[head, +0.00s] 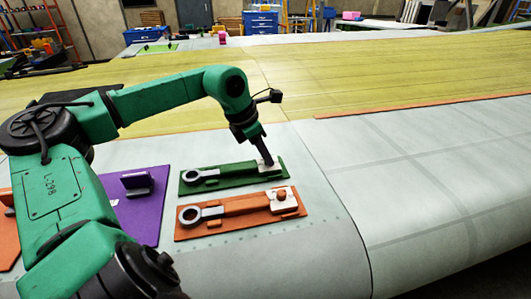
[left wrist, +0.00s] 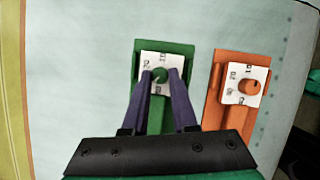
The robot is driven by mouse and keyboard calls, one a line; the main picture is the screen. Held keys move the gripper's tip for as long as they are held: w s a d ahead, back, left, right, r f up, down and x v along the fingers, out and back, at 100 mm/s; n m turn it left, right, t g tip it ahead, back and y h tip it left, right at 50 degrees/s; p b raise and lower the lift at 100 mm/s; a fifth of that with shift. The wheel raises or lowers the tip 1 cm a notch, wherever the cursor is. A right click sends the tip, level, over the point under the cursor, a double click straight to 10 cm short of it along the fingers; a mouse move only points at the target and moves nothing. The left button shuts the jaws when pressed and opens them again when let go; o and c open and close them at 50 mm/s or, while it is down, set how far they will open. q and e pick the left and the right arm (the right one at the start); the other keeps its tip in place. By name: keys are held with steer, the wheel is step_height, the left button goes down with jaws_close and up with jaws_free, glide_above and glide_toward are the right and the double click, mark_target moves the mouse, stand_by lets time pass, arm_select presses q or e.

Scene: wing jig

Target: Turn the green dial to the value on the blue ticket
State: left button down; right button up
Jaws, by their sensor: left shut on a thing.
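The green dial is a small green knob on a white scale plate (left wrist: 162,59) at the far end of a green board (head: 222,182). My left gripper (left wrist: 160,74) points down over it, its two fingers closed on the knob from both sides. In the head view the left gripper (head: 266,160) covers most of the knob. The plate's numbers are small and turned in the left wrist view, so I cannot read the setting surely. I cannot make out a blue ticket in either view. My right gripper is in neither view.
An orange board (head: 225,230) with an orange dial (head: 281,195) lies close beside the green one. Both boards carry a ring-ended tool. A purple board (head: 150,215) lies to the left. The pale wing surface to the right is clear.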

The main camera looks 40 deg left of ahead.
arm_select(q)
steer(key=m+p, duration=0.1)
steer(key=m+h+p, duration=0.1)
steer(key=shift+a+r+m+g, duration=0.15)
steer(key=shift+r+m+g, duration=0.15)
steer(key=shift+m, duration=0.1)
steer(key=shift+w+a+f+m+g+p, duration=0.1)
steer(key=shift+f+m+g+p, duration=0.25)
steer(key=shift+m, duration=0.55)
steer(key=m+h+b, duration=0.1)
steer(key=m, duration=0.1)
steer(key=shift+w+f+m+g, duration=0.1)
steer(key=shift+f+m+g, duration=0.05)
steer(key=shift+m+g, duration=0.25)
steer(key=m+g+b, duration=0.1)
steer(key=m+b, duration=0.1)
steer(key=shift+w+m, duration=0.1)
steer(key=shift+m, duration=0.2)
steer(key=m, duration=0.1)
steer(key=m+g, duration=0.1)
steer(key=m, duration=0.1)
steer(key=shift+w+m+h+b, duration=0.2)
steer(key=shift+m+h+b, duration=0.1)
steer(key=shift+w+r+m+g, duration=0.15)
steer(key=shift+m+g, duration=0.25)
steer(key=shift+m, duration=0.45)
steer(key=shift+s+r+m+g, duration=0.1)
steer(key=shift+m+g, duration=0.25)
steer(key=shift+m, duration=0.5)
